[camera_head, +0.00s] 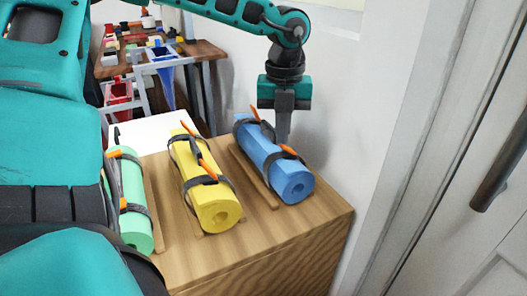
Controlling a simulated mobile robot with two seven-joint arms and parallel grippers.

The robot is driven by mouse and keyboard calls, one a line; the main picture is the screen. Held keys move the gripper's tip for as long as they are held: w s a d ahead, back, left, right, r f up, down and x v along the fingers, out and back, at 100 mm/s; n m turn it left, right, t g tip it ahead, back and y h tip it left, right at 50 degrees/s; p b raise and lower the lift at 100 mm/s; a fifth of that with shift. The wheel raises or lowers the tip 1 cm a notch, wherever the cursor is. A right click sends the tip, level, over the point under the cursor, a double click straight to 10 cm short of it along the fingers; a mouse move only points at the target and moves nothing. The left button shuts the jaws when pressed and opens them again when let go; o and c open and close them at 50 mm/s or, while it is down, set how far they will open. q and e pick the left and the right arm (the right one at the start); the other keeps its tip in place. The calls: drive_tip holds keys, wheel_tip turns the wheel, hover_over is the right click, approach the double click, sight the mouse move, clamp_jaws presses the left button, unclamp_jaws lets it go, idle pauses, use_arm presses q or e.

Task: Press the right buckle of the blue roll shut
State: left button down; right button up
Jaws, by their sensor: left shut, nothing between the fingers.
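The blue roll (258,150) lies on the wooden counter, bound by two dark straps with orange buckle levers. Its right buckle (288,150) is on the strap nearer me; its lever slants over the strap, and I cannot tell whether it is fully shut. The other buckle (255,114) is at the far end, with its lever sticking up. My left gripper (284,138) points straight down over the roll, shut and empty. Its tips are right by the right buckle; I cannot tell if they touch it. My right gripper is not in view.
A yellow roll (213,203) and a green roll (137,232) lie to the left, also strapped, with orange levers. Thin wooden strips (253,177) separate the rolls. The counter (308,220) is bare at front right. A white wall stands behind, a door (440,190) at right.

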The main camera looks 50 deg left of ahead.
use_arm(q)
drive_tip(key=shift+s+f+b, duration=0.2)
drive_tip(key=shift+f+b, duration=0.75)
drive_tip(key=shift+f, duration=0.05)
drive_tip(key=shift+a+f+b, duration=0.1)
drive_tip(key=shift+f+b, duration=0.3)
drive_tip(key=shift+b, duration=0.05)
drive_tip(key=shift+r+p, duration=0.35)
drive_tip(key=shift+r, duration=0.15)
drive_tip(key=shift+s+r+p, duration=0.1)
drive_tip(key=shift+r+p, duration=2)
drive_tip(key=shift+r, duration=1.55)
